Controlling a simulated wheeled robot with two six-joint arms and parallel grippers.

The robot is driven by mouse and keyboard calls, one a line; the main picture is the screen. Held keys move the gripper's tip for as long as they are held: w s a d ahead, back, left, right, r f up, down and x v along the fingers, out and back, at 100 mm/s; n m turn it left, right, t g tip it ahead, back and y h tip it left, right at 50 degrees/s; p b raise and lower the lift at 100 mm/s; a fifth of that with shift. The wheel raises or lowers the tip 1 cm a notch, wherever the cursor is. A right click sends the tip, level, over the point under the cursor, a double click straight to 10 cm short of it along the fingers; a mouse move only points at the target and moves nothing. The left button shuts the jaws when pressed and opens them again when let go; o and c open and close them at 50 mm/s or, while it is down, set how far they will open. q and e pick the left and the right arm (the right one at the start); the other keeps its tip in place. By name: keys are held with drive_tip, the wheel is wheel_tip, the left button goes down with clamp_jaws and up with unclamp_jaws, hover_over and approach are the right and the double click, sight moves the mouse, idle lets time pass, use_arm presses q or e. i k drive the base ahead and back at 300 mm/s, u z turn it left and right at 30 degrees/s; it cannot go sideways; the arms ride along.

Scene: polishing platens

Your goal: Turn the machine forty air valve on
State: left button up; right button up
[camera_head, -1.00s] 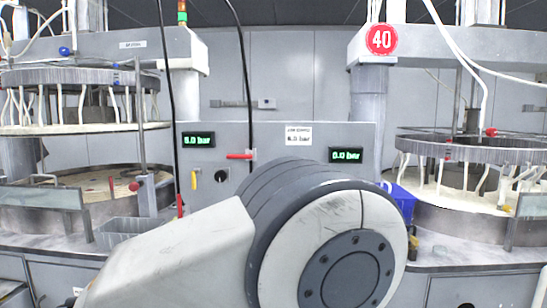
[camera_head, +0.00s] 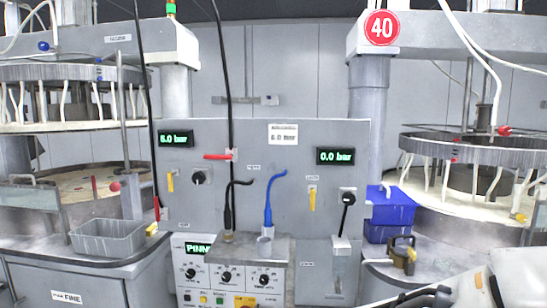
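The red round sign "40" (camera_head: 381,27) hangs on the right machine's beam. On the grey panel (camera_head: 262,190) below, the right display (camera_head: 336,156) reads 0.0 bar. Under it are an upright yellow handle (camera_head: 312,200) and a round black fitting (camera_head: 348,198) with a dark rod running down from it. The left display (camera_head: 175,139) appears to read 6.0 bar, above another yellow handle (camera_head: 170,181) and a black knob (camera_head: 199,177). A red lever (camera_head: 218,157) lies level near the panel's middle left. Neither gripper is clearly in view; a pale arm link of mine shows at bottom right.
A control box (camera_head: 230,277) with knobs stands in front of the panel, with black and blue (camera_head: 270,200) hoses above it. A blue bin (camera_head: 390,208) and a yellow-black object (camera_head: 403,254) sit on the right bench. A grey tray (camera_head: 107,237) sits left.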

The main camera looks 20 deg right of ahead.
sight(230, 156)
drive_tip(key=z, duration=0.05)
drive_tip(key=i, duration=1)
